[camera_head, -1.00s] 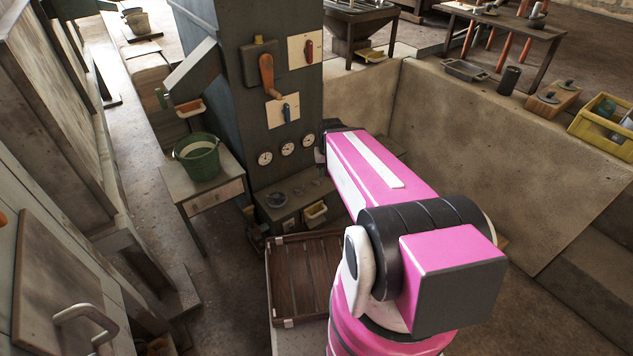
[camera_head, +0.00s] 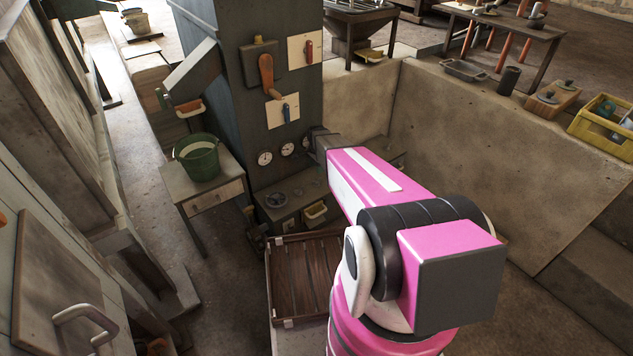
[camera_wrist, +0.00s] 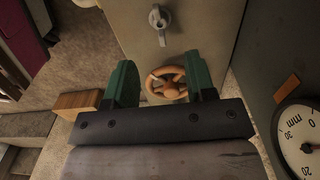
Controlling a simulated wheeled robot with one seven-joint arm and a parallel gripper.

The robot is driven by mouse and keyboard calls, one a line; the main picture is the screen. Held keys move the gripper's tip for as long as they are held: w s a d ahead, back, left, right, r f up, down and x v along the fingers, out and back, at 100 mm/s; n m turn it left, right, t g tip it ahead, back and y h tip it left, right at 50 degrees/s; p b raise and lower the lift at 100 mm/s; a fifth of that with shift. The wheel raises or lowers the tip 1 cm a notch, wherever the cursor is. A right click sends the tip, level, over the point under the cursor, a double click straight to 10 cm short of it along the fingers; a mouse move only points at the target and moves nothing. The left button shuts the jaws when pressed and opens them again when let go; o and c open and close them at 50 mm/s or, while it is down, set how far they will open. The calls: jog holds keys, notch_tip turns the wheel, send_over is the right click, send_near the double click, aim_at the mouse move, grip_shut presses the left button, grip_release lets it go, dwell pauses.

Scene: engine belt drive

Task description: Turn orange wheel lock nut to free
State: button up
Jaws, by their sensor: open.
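The orange wheel (camera_wrist: 153,83) shows in the wrist view, a spoked handwheel on a pale panel, partly framed between my fingers. A grey winged knob (camera_wrist: 159,18) sits on the same panel above it; I cannot tell whether this is the lock nut. My gripper (camera_wrist: 161,82) is open, its two green fingers spread to either side of the wheel in the picture, with nothing held. I cannot tell whether the fingers reach the wheel's depth. In the head view my arm hides the wheel.
A round gauge (camera_wrist: 303,139) is at the right in the wrist view. The head view shows a dark column (camera_head: 231,100) with levers and dials, a green bucket (camera_head: 197,158) on a small table, and a wooden slatted crate (camera_head: 306,278) below my arm. A concrete wall (camera_head: 480,145) stands to the right.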

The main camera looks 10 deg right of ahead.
aim_at(317, 182)
notch_tip(317, 182, down, 9)
jog(key=shift+f, duration=0.2)
dwell(0.3)
jog(key=c, duration=0.9)
